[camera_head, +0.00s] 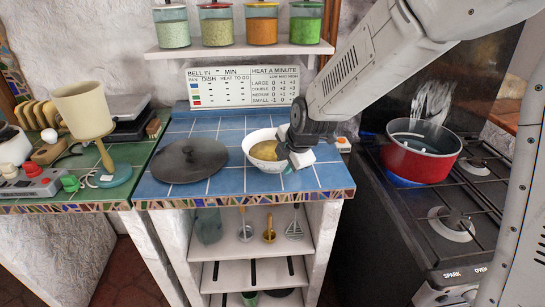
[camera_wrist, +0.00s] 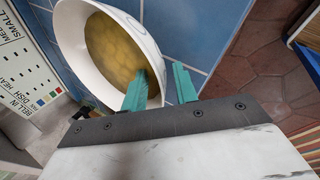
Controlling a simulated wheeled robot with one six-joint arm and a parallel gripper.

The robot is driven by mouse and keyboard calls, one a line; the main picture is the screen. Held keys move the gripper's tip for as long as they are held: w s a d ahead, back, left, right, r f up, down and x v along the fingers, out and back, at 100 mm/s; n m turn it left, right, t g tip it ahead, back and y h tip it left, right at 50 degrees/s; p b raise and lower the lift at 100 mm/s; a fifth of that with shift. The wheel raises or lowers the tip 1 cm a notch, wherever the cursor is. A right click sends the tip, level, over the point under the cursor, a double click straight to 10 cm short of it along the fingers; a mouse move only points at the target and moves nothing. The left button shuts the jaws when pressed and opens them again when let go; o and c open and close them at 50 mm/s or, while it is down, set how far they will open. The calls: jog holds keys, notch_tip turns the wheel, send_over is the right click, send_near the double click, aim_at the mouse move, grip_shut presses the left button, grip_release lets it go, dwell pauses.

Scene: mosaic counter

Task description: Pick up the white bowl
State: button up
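The white bowl (camera_head: 250,147) stands upright on the blue tiled counter, right of a dark round lid. It holds something yellowish-brown. In the wrist view the bowl (camera_wrist: 72,50) fills the upper left. My gripper (camera_head: 284,164) is at the bowl's right side in the head view and hides part of its rim. In the wrist view my gripper (camera_wrist: 159,68) has two teal fingers spread apart. One finger reaches inside the bowl and the other is outside, with the rim between them. A gap shows between the outer finger and the bowl wall.
The dark lid (camera_head: 189,160) lies left of the bowl. A red pot (camera_head: 420,158) stands on the stove to the right. A sign board (camera_head: 243,87) leans at the back, below a shelf of jars (camera_head: 262,24). A lamp (camera_head: 85,112) stands on the left counter.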

jog(key=shift+x, duration=0.85)
grip_shut()
jog(key=shift+w+r, duration=0.1)
jog(key=shift+r, duration=0.95)
jog(key=shift+v, duration=1)
jog(key=s+d, duration=0.2)
jog(key=s, duration=0.5)
jog(key=s+d+r, duration=0.1)
jog(key=s+d, duration=0.2)
jog(key=s, duration=0.4)
jog(key=shift+s, duration=0.2)
jog(key=shift+a+r, duration=0.1)
